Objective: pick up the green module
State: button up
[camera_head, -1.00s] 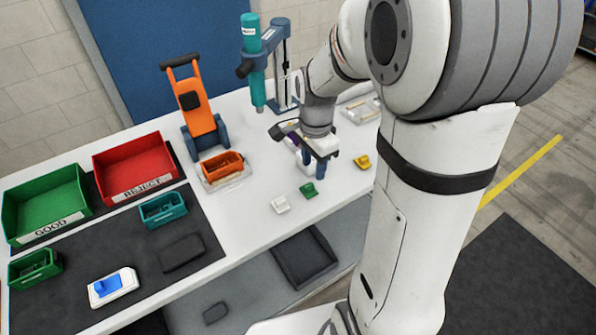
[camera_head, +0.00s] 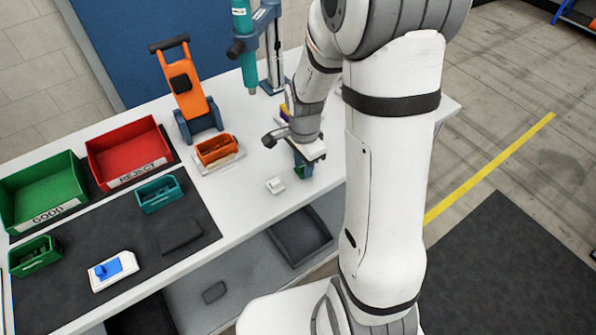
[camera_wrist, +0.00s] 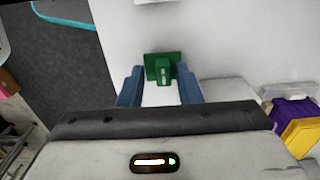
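The green module (camera_wrist: 163,69) lies on the white table top (camera_wrist: 215,35). In the wrist view it shows just past and between the blue fingertips of my gripper (camera_wrist: 160,78). The fingers are apart, one on each side, with white table showing between them. In the head view the green module (camera_head: 300,171) is mostly hidden behind my gripper (camera_head: 304,168), which points down at it near the front edge of the table. I cannot tell whether the fingers touch it.
A white module (camera_head: 275,186) lies just left of my gripper. An orange bin (camera_head: 216,150) and an orange stand (camera_head: 187,92) are farther left. A purple and yellow item (camera_wrist: 298,120) is close by in the wrist view. A teal column tool (camera_head: 244,45) stands behind.

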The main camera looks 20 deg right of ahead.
grip_shut()
